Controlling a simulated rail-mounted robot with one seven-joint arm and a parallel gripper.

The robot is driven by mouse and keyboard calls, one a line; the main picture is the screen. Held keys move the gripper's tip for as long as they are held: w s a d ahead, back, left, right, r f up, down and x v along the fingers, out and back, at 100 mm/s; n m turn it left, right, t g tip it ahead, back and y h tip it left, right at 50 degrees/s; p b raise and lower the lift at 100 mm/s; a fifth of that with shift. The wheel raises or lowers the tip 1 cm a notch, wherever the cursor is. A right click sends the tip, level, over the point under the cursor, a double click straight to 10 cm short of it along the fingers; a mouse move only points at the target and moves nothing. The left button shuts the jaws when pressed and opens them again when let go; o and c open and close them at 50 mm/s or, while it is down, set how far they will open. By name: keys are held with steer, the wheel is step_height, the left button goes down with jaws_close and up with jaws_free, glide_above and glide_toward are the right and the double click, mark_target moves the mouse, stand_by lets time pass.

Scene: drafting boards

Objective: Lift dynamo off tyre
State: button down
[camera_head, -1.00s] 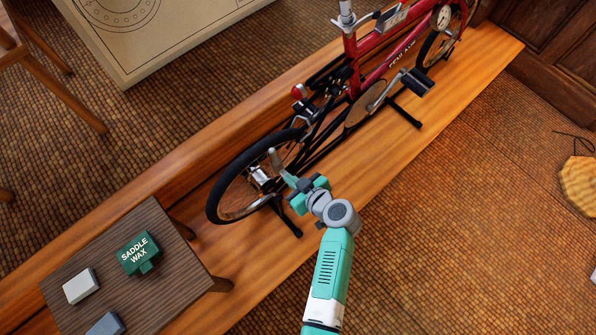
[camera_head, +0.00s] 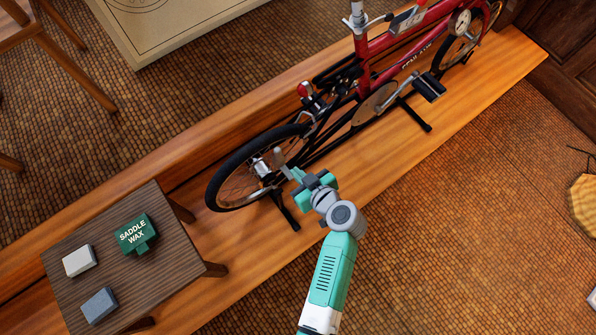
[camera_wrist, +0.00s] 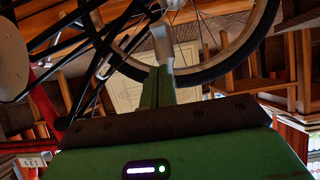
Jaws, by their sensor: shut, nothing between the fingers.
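The bicycle's rear tyre (camera_head: 227,168) is black on a thin spoked wheel, at the left end of the red bicycle (camera_head: 383,45) in the head view. A small dark and silver fitting (camera_head: 314,103) sits above the tyre beside a red lamp; I cannot tell surely whether it is the dynamo. My gripper (camera_head: 278,155) is shut and empty, its grey tips in front of the wheel's right part in the head view. In the wrist view my gripper (camera_wrist: 162,45) overlaps the wheel, near the tyre (camera_wrist: 205,74). I cannot tell whether it touches. The dynamo is not clear there.
The bicycle stands on a long wooden platform (camera_head: 370,150). A dark slatted table (camera_head: 175,265) at lower left holds a green saddle wax box (camera_head: 136,235), a white block (camera_head: 79,260) and a blue-grey block (camera_head: 99,305). The tiled floor at right is mostly clear.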

steer(key=s+d+r+p, duration=0.2)
steer(key=s+d, duration=0.4)
steer(key=shift+s+d, duration=0.2)
steer(key=shift+s, duration=0.15)
steer(key=shift+w, duration=0.1)
